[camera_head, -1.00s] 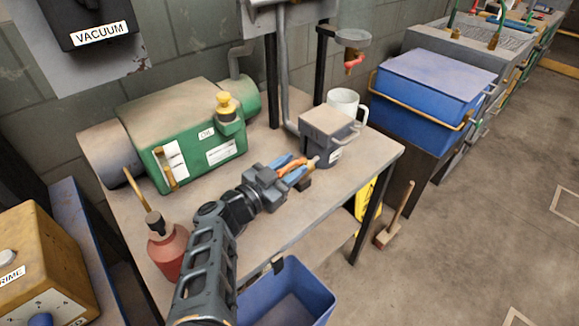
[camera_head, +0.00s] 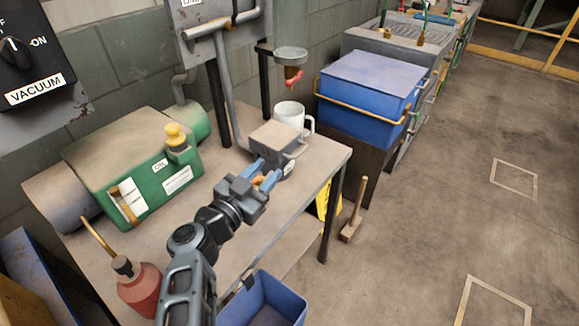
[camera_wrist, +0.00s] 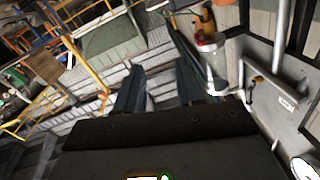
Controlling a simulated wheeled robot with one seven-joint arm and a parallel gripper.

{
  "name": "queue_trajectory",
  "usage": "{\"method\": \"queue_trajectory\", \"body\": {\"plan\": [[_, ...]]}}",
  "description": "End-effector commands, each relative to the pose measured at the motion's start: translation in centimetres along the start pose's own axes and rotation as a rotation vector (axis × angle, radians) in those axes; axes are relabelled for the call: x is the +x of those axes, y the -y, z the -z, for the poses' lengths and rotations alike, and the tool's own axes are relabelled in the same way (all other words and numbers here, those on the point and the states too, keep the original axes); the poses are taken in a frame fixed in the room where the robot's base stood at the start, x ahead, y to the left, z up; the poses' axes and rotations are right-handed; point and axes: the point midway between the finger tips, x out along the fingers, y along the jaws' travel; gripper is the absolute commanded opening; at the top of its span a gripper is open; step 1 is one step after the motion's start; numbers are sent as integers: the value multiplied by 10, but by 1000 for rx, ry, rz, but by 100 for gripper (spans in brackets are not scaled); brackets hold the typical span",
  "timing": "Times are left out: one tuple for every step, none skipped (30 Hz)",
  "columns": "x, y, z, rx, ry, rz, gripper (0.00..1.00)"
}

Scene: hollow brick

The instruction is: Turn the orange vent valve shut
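A small orange part (camera_head: 257,181), which looks like the vent valve's handle, shows between my finger tips by the grey box (camera_head: 272,139) in the head view. It is mostly hidden by my gripper (camera_head: 263,174); I cannot tell whether they touch. The fingers stand apart, and in the wrist view my gripper (camera_wrist: 160,82) is open with nothing seen between the fingers. A red handle on a brass fitting (camera_head: 293,82) hangs under a grey cup (camera_head: 291,55) on the wall. A red handle also shows right of the fingers in the wrist view (camera_wrist: 203,40).
The bench (camera_head: 225,240) carries a green pump (camera_head: 135,170), a red oil can (camera_head: 138,287) and a white mug (camera_head: 290,115). A blue lidded box (camera_head: 365,90) stands behind. A blue bin (camera_head: 262,298) is below the front edge.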

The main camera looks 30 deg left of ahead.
Motion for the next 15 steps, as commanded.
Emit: {"method": "queue_trajectory", "body": {"plan": [[-1, -5, 5, 1, -2, 1, 38], [0, -8, 8, 2, -2, 0, 38], [0, -12, 12, 1, -3, 2, 38], [0, -15, 14, 1, -3, 2, 38], [0, -19, 18, 1, -4, 1, 38], [1, -23, 22, 2, -2, 1, 38], [1, -26, 24, 2, -2, 1, 38], [1, -29, 27, 2, -3, 1, 38], [1, -33, 31, 1, -2, 2, 38], [2, -36, 34, 1, -5, 2, 38], [2, -39, 36, 1, -2, 1, 38], [2, -42, 39, 2, -1, 2, 38], [2, -44, 41, 1, -1, 2, 38], [3, -46, 43, 2, -1, 0, 38], [3, -49, 44, 1, -1, 0, 38]]}}
